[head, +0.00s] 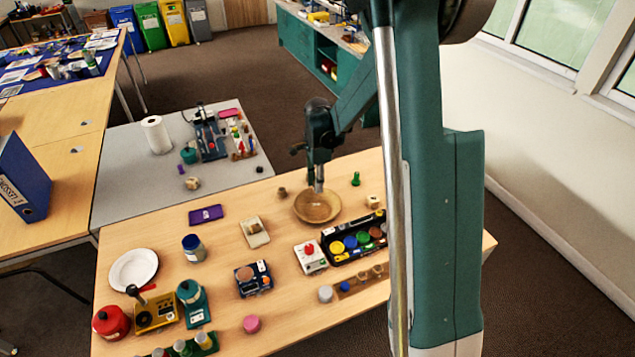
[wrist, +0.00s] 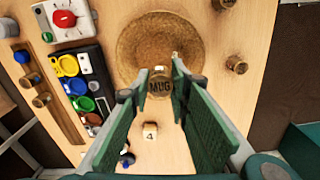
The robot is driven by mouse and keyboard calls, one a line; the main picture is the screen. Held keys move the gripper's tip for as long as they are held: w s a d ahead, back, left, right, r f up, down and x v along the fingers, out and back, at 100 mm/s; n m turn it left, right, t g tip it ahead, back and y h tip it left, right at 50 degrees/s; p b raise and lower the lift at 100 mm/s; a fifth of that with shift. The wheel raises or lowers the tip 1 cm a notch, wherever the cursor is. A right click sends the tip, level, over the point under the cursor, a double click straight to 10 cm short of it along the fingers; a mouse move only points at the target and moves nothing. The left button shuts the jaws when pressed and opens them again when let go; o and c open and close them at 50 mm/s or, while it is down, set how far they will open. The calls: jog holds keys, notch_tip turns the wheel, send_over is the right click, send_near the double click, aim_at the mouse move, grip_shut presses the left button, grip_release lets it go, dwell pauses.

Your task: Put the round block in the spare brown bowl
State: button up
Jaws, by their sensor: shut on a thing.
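The round block (wrist: 160,86) is a small brown disc-like piece with the letters MUG on its face. My gripper (wrist: 160,88) is shut on it, with a green finger on either side. The brown bowl (wrist: 133,47) is wide, round and shallow, just beyond the fingertips in the wrist view. In the head view my gripper (head: 318,188) points down over the bowl (head: 331,214), which stands near the table's far edge. The block is too small to make out clearly in the head view. Its height above the bowl is hard to tell.
A black tray of coloured pots (head: 342,258) and a white box with a red knob (head: 308,262) stand close to the bowl. A small brown cylinder (wrist: 236,64), a pale numbered cube (wrist: 150,129) and a green peg (head: 355,179) are also near it.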

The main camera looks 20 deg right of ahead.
jog(key=b, duration=0.4)
send_over(317, 211)
jog(key=shift+d+f, duration=0.15)
jog(key=shift+f, duration=4.65)
jog(key=o, duration=0.8)
jog(key=shift+r+p, duration=1.45)
jog(key=shift+r, duration=2.05)
